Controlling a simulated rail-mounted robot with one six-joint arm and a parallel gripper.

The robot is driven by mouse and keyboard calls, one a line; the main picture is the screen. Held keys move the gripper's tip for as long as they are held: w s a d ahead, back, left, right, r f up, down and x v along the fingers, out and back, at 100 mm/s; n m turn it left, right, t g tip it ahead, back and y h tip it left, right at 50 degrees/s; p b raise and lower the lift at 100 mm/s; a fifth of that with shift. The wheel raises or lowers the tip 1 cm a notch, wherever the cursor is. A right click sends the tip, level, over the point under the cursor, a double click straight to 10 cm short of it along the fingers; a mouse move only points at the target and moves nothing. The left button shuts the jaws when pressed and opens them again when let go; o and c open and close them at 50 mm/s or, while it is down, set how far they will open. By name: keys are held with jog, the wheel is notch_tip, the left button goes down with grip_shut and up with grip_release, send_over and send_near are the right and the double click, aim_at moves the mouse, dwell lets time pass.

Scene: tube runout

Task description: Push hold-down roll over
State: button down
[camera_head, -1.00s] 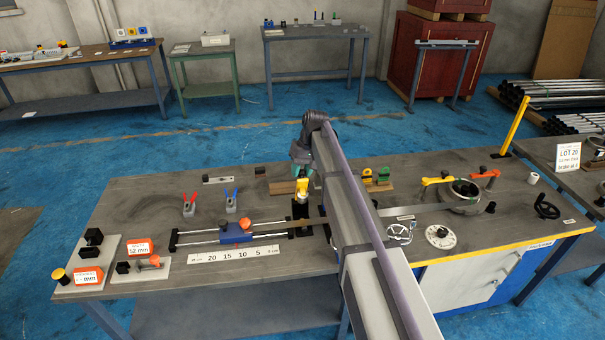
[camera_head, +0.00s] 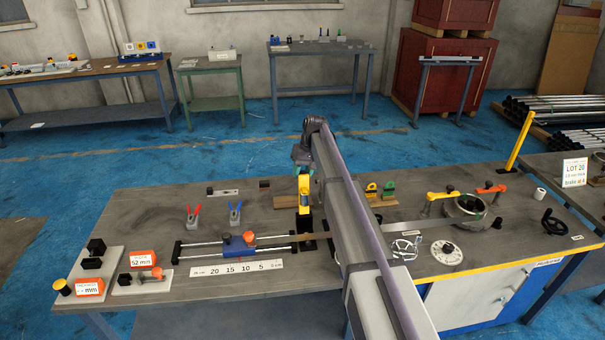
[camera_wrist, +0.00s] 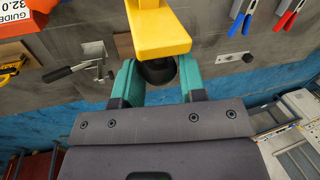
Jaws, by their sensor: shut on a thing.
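A yellow arm (camera_head: 304,190) stands on a black post (camera_head: 304,222) at the middle of the bench, beside the inner end of the twin-rod slide. I take it to be the hold-down roll's arm. A dark round knob or roll (camera_wrist: 158,71) shows just under that bar. My gripper (camera_wrist: 157,76) has its teal fingers on both sides of this dark part, shut on it. In the head view my gripper (camera_head: 303,163) is at the arm's upper end; its fingertips are small there.
The blue slide carriage (camera_head: 238,247) on twin rods lies left of the post, with a number scale (camera_head: 237,268) in front. Red-handled (camera_head: 195,216) and blue-handled (camera_head: 235,214) clamps stand behind it. Green and yellow pieces (camera_head: 380,190) stand right of my arm.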

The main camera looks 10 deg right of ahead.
jog(key=shift+w+d, duration=0.1)
jog(key=shift+w, duration=0.1)
jog(key=c, duration=1.1)
grip_release()
jog(key=shift+c, duration=0.2)
jog(key=o, duration=0.4)
jog(key=shift+d+f, duration=0.1)
jog(key=p+v, duration=1)
jog(key=shift+r, duration=0.4)
